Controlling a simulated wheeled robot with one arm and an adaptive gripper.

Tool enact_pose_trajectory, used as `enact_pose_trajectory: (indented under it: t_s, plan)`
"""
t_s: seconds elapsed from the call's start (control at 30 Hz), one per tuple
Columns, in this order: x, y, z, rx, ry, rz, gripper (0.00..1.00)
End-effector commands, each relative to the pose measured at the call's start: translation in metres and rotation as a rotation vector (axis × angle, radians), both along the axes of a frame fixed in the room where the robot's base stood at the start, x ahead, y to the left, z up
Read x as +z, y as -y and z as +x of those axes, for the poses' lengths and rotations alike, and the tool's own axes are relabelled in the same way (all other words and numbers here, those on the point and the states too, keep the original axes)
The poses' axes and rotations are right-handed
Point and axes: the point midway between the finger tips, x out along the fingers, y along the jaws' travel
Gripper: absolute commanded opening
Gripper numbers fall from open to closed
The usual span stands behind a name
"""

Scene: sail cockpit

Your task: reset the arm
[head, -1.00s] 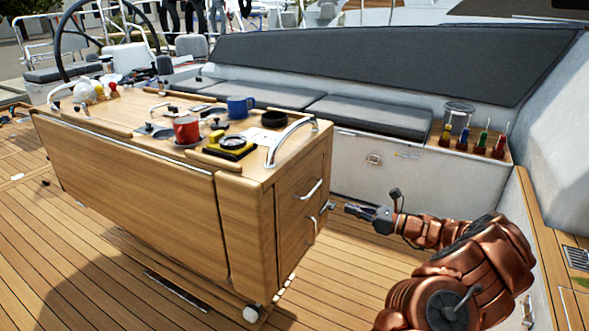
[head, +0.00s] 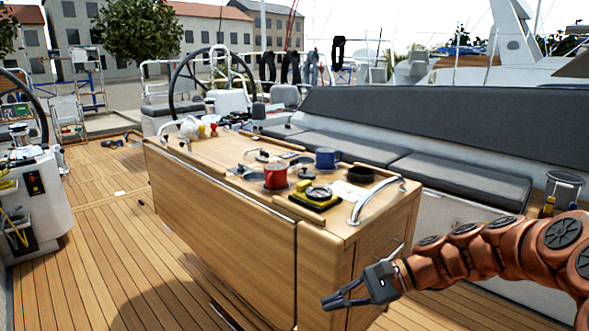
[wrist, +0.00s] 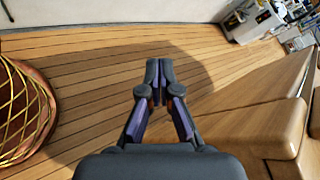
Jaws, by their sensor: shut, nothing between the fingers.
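My gripper (head: 343,299) is shut and empty. In the head view it hangs in front of the near end of the wooden cockpit table (head: 225,222), at the end of my copper-coloured arm, which reaches in from the right. In the wrist view my gripper (wrist: 159,72) points out over the teak deck (wrist: 85,75), its fingertips together. The table's edge (wrist: 262,122) is to the right of the fingers, apart from them.
On the table stand a red mug (head: 276,176), a blue mug (head: 327,158), a yellow-and-black device (head: 317,195) and a black ring-shaped item (head: 360,174). A metal handrail (head: 376,200) rises at its near end. A grey-cushioned bench (head: 455,183) runs behind.

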Motion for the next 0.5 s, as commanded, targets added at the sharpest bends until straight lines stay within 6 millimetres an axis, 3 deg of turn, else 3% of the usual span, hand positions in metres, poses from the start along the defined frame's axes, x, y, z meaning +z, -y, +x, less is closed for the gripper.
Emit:
enact_pose_trajectory:
  t_s: [0.1, 0.23, 0.5]
  plan:
    - [-0.003, -0.017, -0.041, 0.125, 0.064, -0.103, 0.00]
    - [-0.011, -0.024, -0.084, 0.254, 0.130, -0.216, 0.00]
    - [-0.034, -0.010, -0.164, 0.501, 0.247, -0.453, 0.00]
